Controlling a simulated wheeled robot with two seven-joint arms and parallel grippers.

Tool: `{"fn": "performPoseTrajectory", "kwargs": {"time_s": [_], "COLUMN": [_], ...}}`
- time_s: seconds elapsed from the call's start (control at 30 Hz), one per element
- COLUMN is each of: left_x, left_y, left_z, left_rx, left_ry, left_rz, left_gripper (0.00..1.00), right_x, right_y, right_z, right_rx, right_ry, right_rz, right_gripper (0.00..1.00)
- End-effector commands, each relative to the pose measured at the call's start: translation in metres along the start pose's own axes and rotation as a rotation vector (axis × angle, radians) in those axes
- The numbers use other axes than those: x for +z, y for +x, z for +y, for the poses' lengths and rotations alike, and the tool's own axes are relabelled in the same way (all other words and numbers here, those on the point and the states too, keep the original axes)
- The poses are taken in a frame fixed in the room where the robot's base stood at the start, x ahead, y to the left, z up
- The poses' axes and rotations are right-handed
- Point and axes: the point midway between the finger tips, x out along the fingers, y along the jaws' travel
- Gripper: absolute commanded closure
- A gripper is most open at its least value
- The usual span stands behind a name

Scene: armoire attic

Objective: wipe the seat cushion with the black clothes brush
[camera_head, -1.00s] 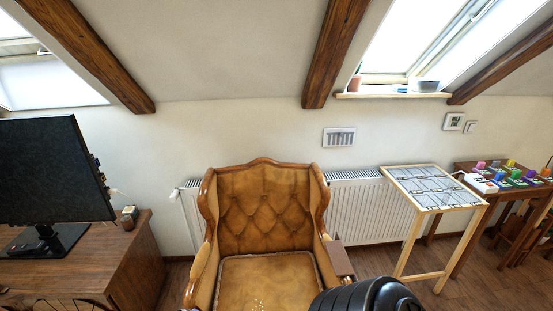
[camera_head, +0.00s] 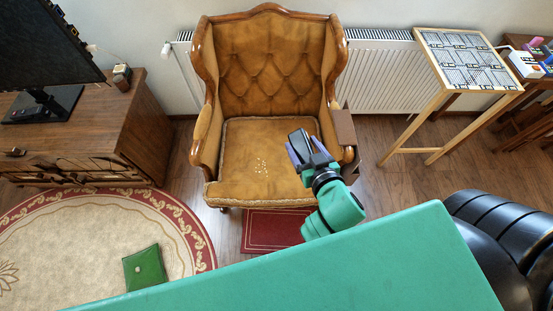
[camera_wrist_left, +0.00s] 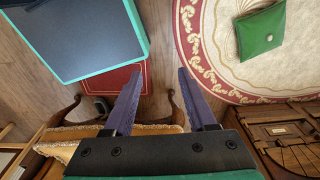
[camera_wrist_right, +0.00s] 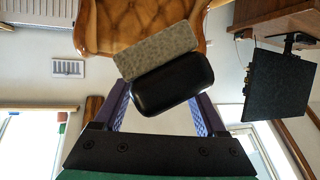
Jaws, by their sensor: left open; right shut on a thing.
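The seat cushion (camera_head: 240,150) is the tan leather seat of a wooden-framed armchair, with pale crumbs (camera_head: 261,166) near its middle. My right gripper (camera_head: 308,148) is over the right part of the seat, by the right armrest. In the right wrist view it is shut on the black clothes brush (camera_wrist_right: 175,86), whose grey bristle face (camera_wrist_right: 157,53) points toward the chair. I cannot tell whether the bristles touch the cushion. My left gripper (camera_wrist_left: 158,74) is open and empty in its wrist view, with the chair's edge below it; it is not in the head view.
A wooden cabinet (camera_head: 130,120) with a monitor (camera_head: 45,45) stands left of the chair. A light wooden side table (camera_head: 466,60) stands right. A white radiator (camera_head: 385,75) is behind. A green pouch (camera_head: 145,268) lies on the round rug (camera_head: 80,235). A red mat (camera_head: 270,232) lies before the chair.

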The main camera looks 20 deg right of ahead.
Motion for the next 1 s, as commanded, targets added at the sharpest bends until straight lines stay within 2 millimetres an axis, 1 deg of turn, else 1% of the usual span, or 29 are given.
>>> {"fn": "performPoseTrajectory", "kwargs": {"time_s": [0.03,0.1,0.2,0.4,0.6,0.7,0.8,1.0], "left_x": [-0.006,-0.018,-0.037,-0.073,-0.104,-0.117,-0.129,-0.145], "left_y": [0.020,0.037,0.059,0.089,0.111,0.119,0.124,0.132], "left_z": [0.001,0.003,0.005,0.009,0.013,0.015,0.016,0.019], "left_rx": [0.002,0.004,0.007,0.016,0.026,0.031,0.036,0.047], "left_ry": [-0.002,-0.004,-0.009,-0.017,-0.023,-0.025,-0.027,-0.028], "left_rz": [0.005,0.009,0.015,0.023,0.033,0.038,0.044,0.053], "left_gripper": [0.43,0.43,0.43,0.43,0.43,0.43,0.43,0.43], "right_x": [0.018,0.036,0.061,0.107,0.151,0.173,0.194,0.233], "right_y": [0.013,0.029,0.054,0.101,0.147,0.169,0.191,0.233], "right_z": [-0.002,-0.006,-0.011,-0.022,-0.031,-0.035,-0.037,-0.039], "right_rx": [-0.012,-0.033,-0.068,-0.144,-0.223,-0.263,-0.302,-0.378], "right_ry": [0.004,0.019,0.041,0.088,0.133,0.155,0.178,0.222], "right_rz": [0.003,0.001,-0.005,-0.021,-0.040,-0.051,-0.064,-0.090], "right_gripper": [0.96,0.96,0.96,0.96,0.96,0.96,0.96,0.96]}}
